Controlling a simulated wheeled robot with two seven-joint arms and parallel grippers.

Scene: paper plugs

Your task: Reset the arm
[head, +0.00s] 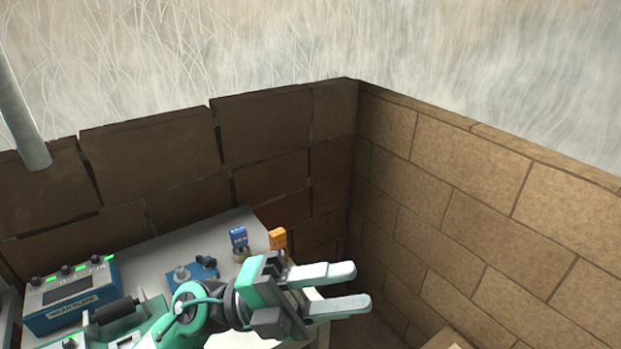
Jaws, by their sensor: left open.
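My left gripper (350,287) is in the lower middle of the head view. Its arm comes in from the lower left. Its two pale fingers point right and stand apart, with nothing between them. The gripper is in front of the right end of a grey-white table (150,266) and hides part of it. My right gripper is not in view.
A blue device (72,297) with knobs and green lights is on the table's left. A small blue device (192,275), a blue item (239,238) and an orange item (278,238) are near the gripper. Brick walls (450,210) meet behind. A cardboard-coloured object (447,340) is lower right.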

